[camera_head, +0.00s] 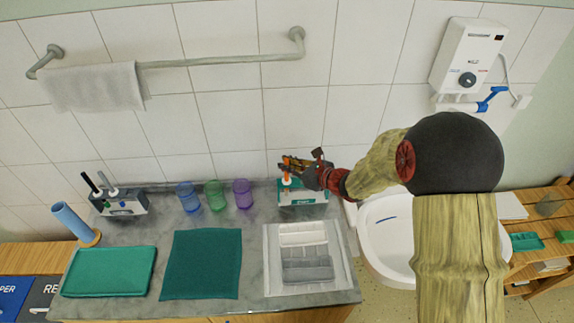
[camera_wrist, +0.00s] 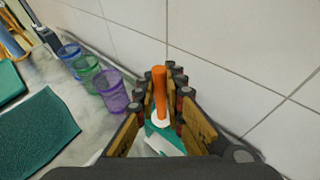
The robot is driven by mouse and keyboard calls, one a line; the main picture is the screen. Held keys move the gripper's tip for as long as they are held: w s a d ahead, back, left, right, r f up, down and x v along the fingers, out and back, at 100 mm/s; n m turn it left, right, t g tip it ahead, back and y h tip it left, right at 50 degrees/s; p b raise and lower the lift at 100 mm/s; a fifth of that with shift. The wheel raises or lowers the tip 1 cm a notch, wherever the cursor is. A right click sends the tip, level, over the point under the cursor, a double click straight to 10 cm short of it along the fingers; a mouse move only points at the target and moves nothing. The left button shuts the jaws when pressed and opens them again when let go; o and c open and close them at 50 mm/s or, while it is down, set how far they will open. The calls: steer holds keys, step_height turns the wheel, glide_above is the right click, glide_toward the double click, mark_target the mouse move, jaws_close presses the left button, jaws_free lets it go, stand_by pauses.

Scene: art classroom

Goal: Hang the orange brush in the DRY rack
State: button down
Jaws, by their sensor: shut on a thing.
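The orange brush (camera_head: 287,180) stands upright at the teal-fronted rack (camera_head: 303,198) at the back of the counter. My gripper (camera_head: 294,166) is just above this rack, with its fingers around the brush's upper part. In the wrist view the orange handle (camera_wrist: 159,90) rises between the two fingers (camera_wrist: 162,112), with a white collar at its lower end just above the teal rack (camera_wrist: 157,131). The rack's label is too small to read for sure. Whether the brush rests in a slot is hidden.
A grey rack (camera_head: 125,206) with a black and a light brush stands at the left. Blue, green and purple cups (camera_head: 243,195) stand between the racks. A white tray (camera_head: 275,273), teal mats (camera_head: 201,264) and a sink (camera_head: 390,243) lie nearby. The tiled wall is close behind.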

steer(key=shift+f, duration=0.2)
steer(key=c, duration=1.8)
jaws_free()
steer(key=shift+o, duration=0.8)
steer(key=o, duration=0.4)
steer(key=shift+r, duration=0.1)
steer(key=shift+r+p, duration=2.4)
steer(key=shift+r, duration=1.55)
